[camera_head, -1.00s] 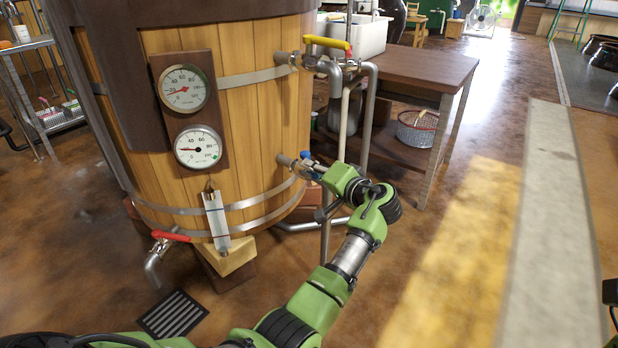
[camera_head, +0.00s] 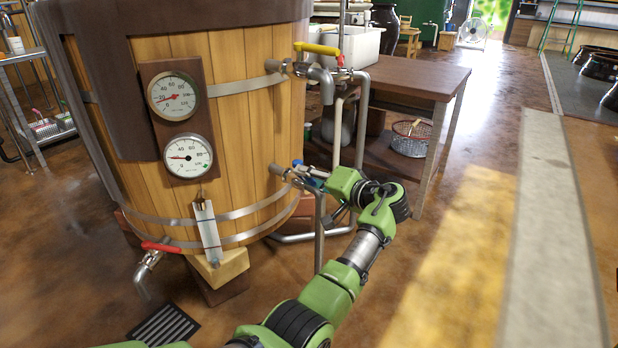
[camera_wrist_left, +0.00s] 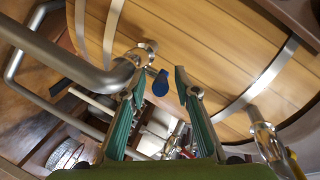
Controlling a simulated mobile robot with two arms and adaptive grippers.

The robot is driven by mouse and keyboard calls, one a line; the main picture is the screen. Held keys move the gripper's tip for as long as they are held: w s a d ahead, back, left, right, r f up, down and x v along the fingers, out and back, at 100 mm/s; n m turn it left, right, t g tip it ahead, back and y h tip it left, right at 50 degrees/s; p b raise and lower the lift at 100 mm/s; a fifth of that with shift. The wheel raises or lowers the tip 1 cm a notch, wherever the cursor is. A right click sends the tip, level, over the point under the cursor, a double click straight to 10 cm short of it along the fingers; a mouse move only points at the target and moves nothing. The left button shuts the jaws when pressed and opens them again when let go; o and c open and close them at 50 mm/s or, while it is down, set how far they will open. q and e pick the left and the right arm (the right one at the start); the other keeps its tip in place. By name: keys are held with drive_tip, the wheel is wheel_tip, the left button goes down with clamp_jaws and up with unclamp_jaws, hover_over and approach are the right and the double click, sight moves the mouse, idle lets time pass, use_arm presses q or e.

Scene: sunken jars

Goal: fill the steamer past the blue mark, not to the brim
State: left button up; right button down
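The steamer (camera_head: 235,130) is a large wooden vat with metal bands, at the left in the head view. A clear sight tube (camera_head: 207,230) is fixed low on its front; I cannot make out a blue mark or a water level. A valve with a blue handle (camera_wrist_left: 161,82) sticks out of its side. My left gripper (camera_head: 318,180) is at this valve. In the left wrist view my left gripper (camera_wrist_left: 160,76) is open, with the blue handle between or just beyond the fingertips; contact is unclear. My right gripper is not in view.
Two dials (camera_head: 187,156) sit on the steamer. A yellow-handled valve (camera_head: 318,48) is above, a red-handled valve (camera_head: 160,246) low at the left. Pipes run close to my left gripper. A brown table (camera_head: 415,75) stands behind. A floor drain (camera_head: 165,325) lies in front.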

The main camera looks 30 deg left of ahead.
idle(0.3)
use_arm(q)
drive_tip(key=v, duration=0.7)
drive_tip(key=shift+d, duration=0.2)
drive_tip(key=shift+s, duration=0.1)
